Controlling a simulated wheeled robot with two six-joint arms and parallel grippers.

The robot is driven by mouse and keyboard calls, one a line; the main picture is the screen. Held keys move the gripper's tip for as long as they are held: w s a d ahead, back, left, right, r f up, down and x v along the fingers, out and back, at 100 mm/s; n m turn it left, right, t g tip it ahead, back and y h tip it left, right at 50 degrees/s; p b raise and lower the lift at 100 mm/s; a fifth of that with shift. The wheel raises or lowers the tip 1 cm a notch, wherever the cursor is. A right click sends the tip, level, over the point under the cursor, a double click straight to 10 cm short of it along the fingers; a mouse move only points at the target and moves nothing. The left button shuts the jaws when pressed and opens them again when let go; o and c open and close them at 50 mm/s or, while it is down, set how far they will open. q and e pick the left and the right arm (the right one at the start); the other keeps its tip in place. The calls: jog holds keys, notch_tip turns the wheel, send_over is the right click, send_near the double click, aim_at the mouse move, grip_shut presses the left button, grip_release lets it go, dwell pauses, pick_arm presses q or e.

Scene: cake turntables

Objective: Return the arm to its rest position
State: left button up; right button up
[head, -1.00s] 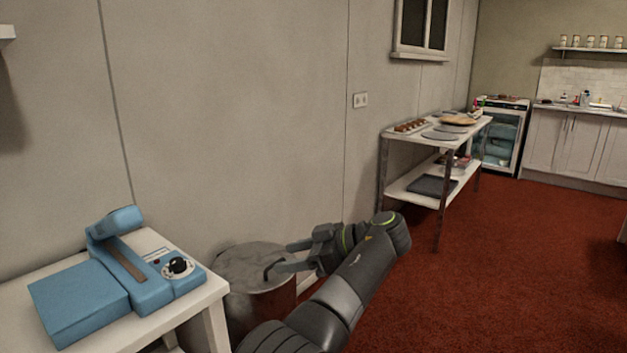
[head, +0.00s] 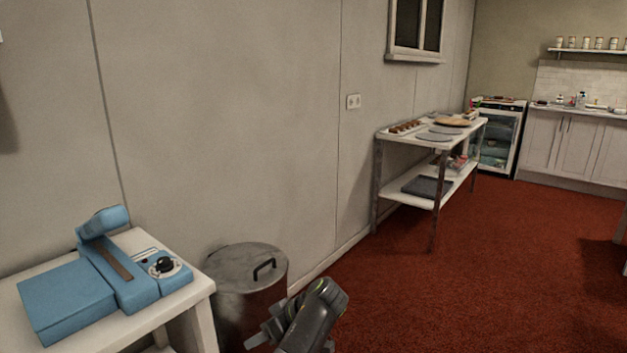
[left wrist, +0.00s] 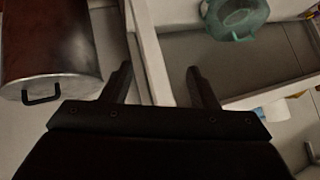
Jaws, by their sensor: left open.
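My left arm (head: 318,312) comes in at the bottom middle of the head view, folded low, with its lower part cut off by the frame edge. My left gripper (head: 260,331) points left beside the lidded metal bin and is partly hidden by the arm. In the left wrist view my left gripper (left wrist: 159,72) has its two fingers apart with nothing between them. My right gripper is out of view.
The metal bin (head: 238,290) stands left of my arm, its lid on. A white table (head: 202,300) holds a blue sealing machine (head: 120,275). A teal container (left wrist: 238,18) shows in the left wrist view. Red floor (head: 470,270) is clear on the right.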

pick_arm(q)
jog(key=s+a+f+m+g+h, duration=0.1)
jog(key=s+a+f+m+h, duration=0.1)
jog(key=s+a+f, duration=0.5)
jog(key=s+f+m+h, duration=0.1)
jog(key=s+f+h, duration=0.1)
jog(key=s+f, duration=0.65)
jog(key=s+a+f+m+g+h, duration=0.15)
jog(key=s+a+f, duration=0.25)
jog(key=f, duration=0.8)
jog(key=s+a+f+m+p, duration=0.1)
jog(key=s+p, duration=0.4)
jog(key=s, duration=0.7)
jog(key=s+a+f+m+t+h+p, duration=0.1)
jog(key=s+a+p, duration=0.4)
jog(key=s, duration=0.7)
jog(key=s+a+f+m+h+p, duration=0.1)
jog(key=s+a+f+m+p, duration=0.1)
jog(key=s+p, duration=0.5)
jog(key=shift+s+a+f+m+t, duration=0.4)
jog(key=shift+s+f+m, duration=0.35)
jog(key=shift+s, duration=2.05)
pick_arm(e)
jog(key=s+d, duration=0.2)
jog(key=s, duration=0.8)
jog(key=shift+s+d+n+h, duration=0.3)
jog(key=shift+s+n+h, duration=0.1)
pick_arm(q)
jog(key=shift+h, duration=0.25)
